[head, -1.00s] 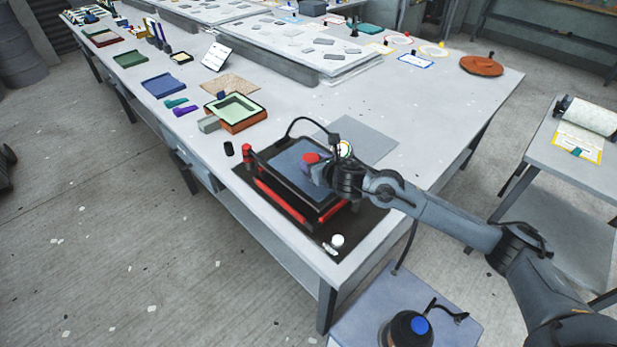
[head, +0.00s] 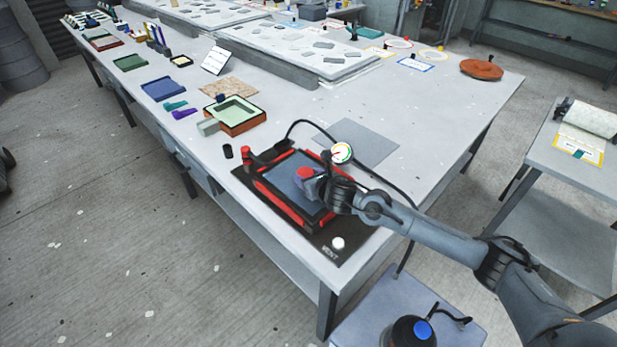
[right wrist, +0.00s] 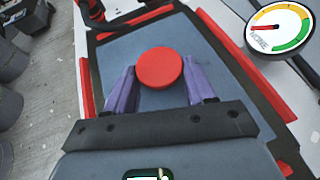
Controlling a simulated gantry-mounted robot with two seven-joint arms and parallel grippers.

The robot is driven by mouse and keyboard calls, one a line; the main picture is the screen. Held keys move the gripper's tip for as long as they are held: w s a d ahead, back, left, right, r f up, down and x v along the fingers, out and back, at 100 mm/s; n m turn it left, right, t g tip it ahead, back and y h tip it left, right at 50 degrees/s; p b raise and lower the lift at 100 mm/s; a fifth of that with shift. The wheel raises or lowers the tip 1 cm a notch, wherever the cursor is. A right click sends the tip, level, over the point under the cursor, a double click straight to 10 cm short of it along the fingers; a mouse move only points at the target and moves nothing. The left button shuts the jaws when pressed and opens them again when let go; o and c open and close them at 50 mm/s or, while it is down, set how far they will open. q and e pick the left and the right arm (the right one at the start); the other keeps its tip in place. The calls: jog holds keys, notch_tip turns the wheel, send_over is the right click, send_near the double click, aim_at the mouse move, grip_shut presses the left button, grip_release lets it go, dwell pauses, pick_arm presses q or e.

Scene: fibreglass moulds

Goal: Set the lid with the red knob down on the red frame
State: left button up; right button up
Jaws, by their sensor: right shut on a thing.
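The lid (head: 282,177) is a blue-grey panel with a dark edge and a red knob (head: 305,172). In the head view it lies within or just over the red frame (head: 269,196); whether it fully touches cannot be told. My right gripper (head: 308,182) is shut on the red knob from above. In the right wrist view the fingers (right wrist: 160,88) stand on both sides of the red knob (right wrist: 160,66), with the lid (right wrist: 120,55) below and red frame bars (right wrist: 87,88) around it. My left gripper is not in view.
A round gauge (head: 341,153) and black hose stand behind the frame. A white knob (head: 338,243) marked VENT is on the dark base's front corner. A small black cup (head: 228,151) and a green-lined tray (head: 235,115) are at left. A flat grey sheet (head: 357,141) lies behind.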

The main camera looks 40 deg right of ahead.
jog(key=shift+f, duration=0.1)
jog(key=o, duration=1.4)
jog(key=shift+s+r, duration=0.15)
jog(key=shift+r, duration=0.1)
jog(key=p+v, duration=0.2)
jog(key=v, duration=0.9)
jog(key=shift+s+a, duration=0.1)
jog(key=shift+s, duration=0.25)
jog(key=shift+r, duration=0.1)
